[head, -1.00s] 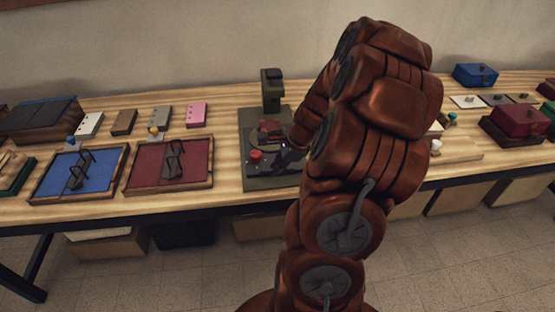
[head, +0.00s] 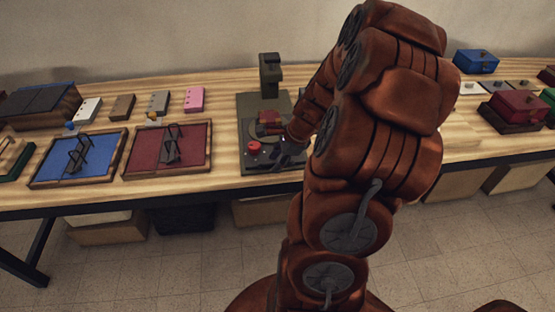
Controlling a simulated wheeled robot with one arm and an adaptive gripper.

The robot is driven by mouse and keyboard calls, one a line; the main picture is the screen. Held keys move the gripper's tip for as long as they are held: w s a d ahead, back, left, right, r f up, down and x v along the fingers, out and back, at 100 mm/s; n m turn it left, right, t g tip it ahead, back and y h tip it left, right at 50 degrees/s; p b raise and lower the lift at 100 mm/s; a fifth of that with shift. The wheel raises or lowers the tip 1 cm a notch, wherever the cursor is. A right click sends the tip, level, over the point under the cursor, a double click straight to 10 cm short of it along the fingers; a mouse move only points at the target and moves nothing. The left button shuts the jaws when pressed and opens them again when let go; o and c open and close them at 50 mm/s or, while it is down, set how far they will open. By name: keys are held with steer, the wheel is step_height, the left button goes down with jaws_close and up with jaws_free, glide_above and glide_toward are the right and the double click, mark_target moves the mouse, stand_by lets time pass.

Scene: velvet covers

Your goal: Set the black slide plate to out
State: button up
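A dark machine (head: 250,173) with an upright post (head: 269,75) at its back stands on the wooden table, left of my arm. Its base carries a red knob (head: 254,147) at the front and a dark plate with a reddish block (head: 269,123) on it. I cannot make out clearly which part is the black slide plate or how far it is out. My gripper (head: 286,152) is low over the right front of the machine, close to the plate. It is dark, small and partly hidden by my arm, so its fingers cannot be told apart.
Left of the machine lie a red tray (head: 140,150) and a blue tray (head: 52,164), each with a black stand. Behind them are several small blocks, one pink (head: 194,100). At the right are a blue box (head: 476,61) and a dark red box (head: 518,104).

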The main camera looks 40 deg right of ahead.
steer(key=v, duration=1.2)
steer(key=shift+w, duration=0.1)
stand_by(0.4)
steer(key=s+a+r+n+g, duration=0.15)
steer(key=a+n+g, duration=0.25)
steer(key=a+n, duration=1.15)
steer(key=s+a+n+g+h, duration=0.2)
steer(key=s+a+n, duration=0.7)
steer(key=s+a, duration=0.3)
steer(key=shift+s+f, duration=0.35)
steer(key=shift+s, duration=0.25)
steer(key=shift+a+n, duration=0.1)
steer(key=shift+n, duration=0.25)
